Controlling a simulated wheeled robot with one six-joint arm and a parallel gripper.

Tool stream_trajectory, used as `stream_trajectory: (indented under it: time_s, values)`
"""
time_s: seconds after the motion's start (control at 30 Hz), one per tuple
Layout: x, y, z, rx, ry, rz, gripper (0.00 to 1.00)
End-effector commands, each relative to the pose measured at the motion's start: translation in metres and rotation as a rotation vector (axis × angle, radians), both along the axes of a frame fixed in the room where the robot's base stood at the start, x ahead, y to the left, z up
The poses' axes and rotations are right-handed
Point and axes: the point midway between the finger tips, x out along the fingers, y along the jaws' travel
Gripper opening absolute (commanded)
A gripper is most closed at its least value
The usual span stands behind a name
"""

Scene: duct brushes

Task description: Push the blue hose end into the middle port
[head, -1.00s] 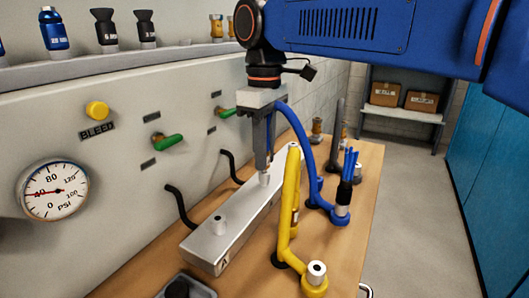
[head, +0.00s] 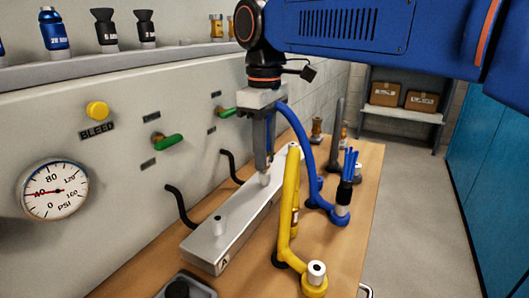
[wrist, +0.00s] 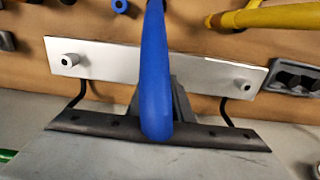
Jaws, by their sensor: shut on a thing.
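The silver manifold bar (head: 205,245) lies along the bench, with a near port stub (head: 219,224). My gripper (head: 264,166) points down over the bar's middle, shut on the blue hose end. The blue hose (head: 304,140) leaves the jaws at the top and arcs right and down to the bench. A pale stub (head: 264,180) shows just below the fingertips, at the middle port. In the wrist view the blue hose (wrist: 155,75) and fingers hide the middle port; the two outer ports show. I cannot tell how deep the hose end sits.
A yellow hose (head: 290,205) stands close on the right of the bar. Blue-bristled brushes (head: 350,164) stand farther right. Black handles (head: 180,205) and green levers (head: 168,141) project from the wall panel at left. A dark tray (head: 205,287) lies in front.

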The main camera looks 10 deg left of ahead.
Motion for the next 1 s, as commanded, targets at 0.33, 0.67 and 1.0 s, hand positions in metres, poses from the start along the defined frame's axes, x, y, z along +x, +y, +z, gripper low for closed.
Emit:
stream_trajectory:
  time_s: [0.33, 0.67, 1.0]
  values:
    - [0.0000, 0.0000, -0.0057, 0.000, 0.000, 0.000, 0.00]
    - [0.0001, 0.0001, -0.0086, 0.001, 0.000, 0.000, 0.41]
    - [0.0002, 0.0002, -0.0056, 0.000, 0.000, 0.000, 0.41]
